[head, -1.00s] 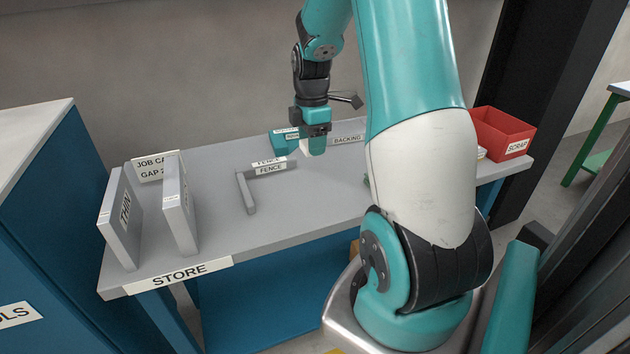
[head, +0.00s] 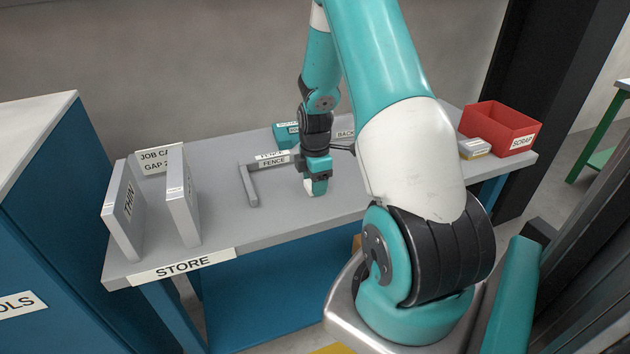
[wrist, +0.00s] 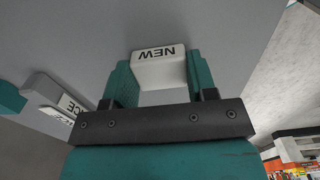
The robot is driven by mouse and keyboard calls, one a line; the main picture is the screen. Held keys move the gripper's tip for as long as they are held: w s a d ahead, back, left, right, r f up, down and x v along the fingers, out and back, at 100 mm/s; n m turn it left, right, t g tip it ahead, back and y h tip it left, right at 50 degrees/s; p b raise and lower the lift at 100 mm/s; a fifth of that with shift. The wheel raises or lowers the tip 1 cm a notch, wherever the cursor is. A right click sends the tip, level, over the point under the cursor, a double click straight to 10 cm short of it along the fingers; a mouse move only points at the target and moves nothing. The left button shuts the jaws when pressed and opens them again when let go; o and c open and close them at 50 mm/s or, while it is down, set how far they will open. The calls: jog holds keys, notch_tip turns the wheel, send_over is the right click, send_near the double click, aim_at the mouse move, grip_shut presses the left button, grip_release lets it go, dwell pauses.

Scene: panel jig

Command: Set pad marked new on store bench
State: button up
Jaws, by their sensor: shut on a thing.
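A white pad marked NEW (wrist: 158,68) sits between the two teal fingers of my gripper (wrist: 160,85) in the wrist view. My gripper is shut on it. In the head view my gripper (head: 316,186) is low over the middle of the grey store bench (head: 225,215), to the right of the fence. A small part of the white pad (head: 309,185) shows beside the fingers. I cannot tell whether the pad touches the bench top.
An L-shaped fence (head: 250,185) lies left of my gripper. Two upright panels, one marked THIN (head: 124,210), stand at the bench's left end by a job card (head: 155,160). A red scrap bin (head: 500,128) and a small grey-and-yellow block (head: 474,148) are at the right. The bench front is clear.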

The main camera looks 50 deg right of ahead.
jog(key=o, duration=1)
jog(key=shift+f, duration=0.1)
notch_tip(320, 180, up, 12)
jog(key=w+a+r+m+t+y, duration=0.1)
jog(key=a+r, duration=0.2)
jog(key=a, duration=0.6)
jog(key=a+r, duration=0.4)
jog(key=a, duration=0.5)
jog(key=s+a+r+m+y, duration=0.1)
jog(key=s+a, duration=0.4)
jog(key=a, duration=0.1)
jog(key=s+a+r+m+y, duration=0.1)
jog(key=s+a+r, duration=0.1)
jog(key=s+a, duration=0.3)
jog(key=s+a+r+m+g+y, duration=0.1)
jog(key=s+a, duration=0.5)
jog(key=a, duration=0.3)
jog(key=shift+s+a+r+m, duration=0.1)
jog(key=shift+a+r+m, duration=0.1)
jog(key=shift+r+m, duration=0.15)
